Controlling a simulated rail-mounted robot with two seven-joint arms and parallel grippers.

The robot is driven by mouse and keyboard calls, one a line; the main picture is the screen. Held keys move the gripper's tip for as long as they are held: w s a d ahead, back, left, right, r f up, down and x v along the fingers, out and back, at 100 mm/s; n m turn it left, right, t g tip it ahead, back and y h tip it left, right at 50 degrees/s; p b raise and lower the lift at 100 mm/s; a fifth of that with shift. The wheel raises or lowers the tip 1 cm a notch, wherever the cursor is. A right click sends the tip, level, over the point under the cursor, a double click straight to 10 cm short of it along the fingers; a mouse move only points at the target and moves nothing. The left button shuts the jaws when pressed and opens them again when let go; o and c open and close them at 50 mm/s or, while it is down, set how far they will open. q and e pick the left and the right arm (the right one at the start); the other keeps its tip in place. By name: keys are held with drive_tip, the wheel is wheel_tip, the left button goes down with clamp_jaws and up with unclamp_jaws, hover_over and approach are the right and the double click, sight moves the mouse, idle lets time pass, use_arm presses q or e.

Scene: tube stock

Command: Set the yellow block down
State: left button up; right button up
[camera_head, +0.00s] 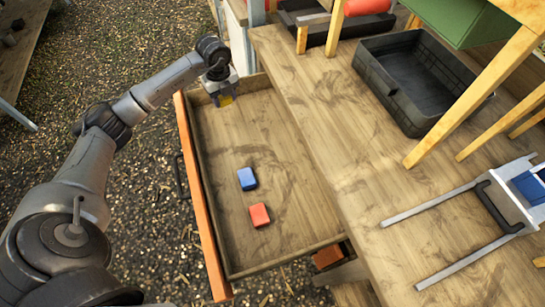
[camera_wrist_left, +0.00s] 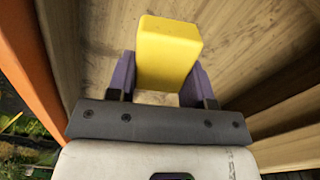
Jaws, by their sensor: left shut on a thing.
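The yellow block (camera_wrist_left: 168,50) is held between the two purple fingers of my left gripper (camera_wrist_left: 160,85) in the left wrist view. In the head view the yellow block (camera_head: 226,100) shows just under my left gripper (camera_head: 222,92), at the far end of the open drawer (camera_head: 200,150). The drawer floor lies below the block; whether the block touches it I cannot tell. A blue block (camera_head: 247,179) and a red block (camera_head: 259,215) lie apart on the drawer floor, nearer to me. My right gripper is not in view.
The wooden table (camera_head: 340,150) is right of the drawer. A black crate (camera_head: 420,85) stands on it, with a metal frame with a black handle (camera_head: 500,207) nearer. The drawer's orange front (camera_head: 203,215) is on the left. The drawer's middle floor is clear.

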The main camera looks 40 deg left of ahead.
sight(230, 122)
use_arm(q)
drive_tip(key=shift+a+n, duration=0.1)
drive_tip(key=shift+n, duration=0.5)
drive_tip(key=shift+f, duration=0.25)
wheel_tip(230, 122, down, 9)
drive_tip(key=b, duration=0.4)
drive_tip(key=shift+r, duration=0.1)
drive_tip(key=shift+f, duration=0.35)
drive_tip(key=shift+f, duration=0.1)
drive_tip(key=o, duration=0.9)
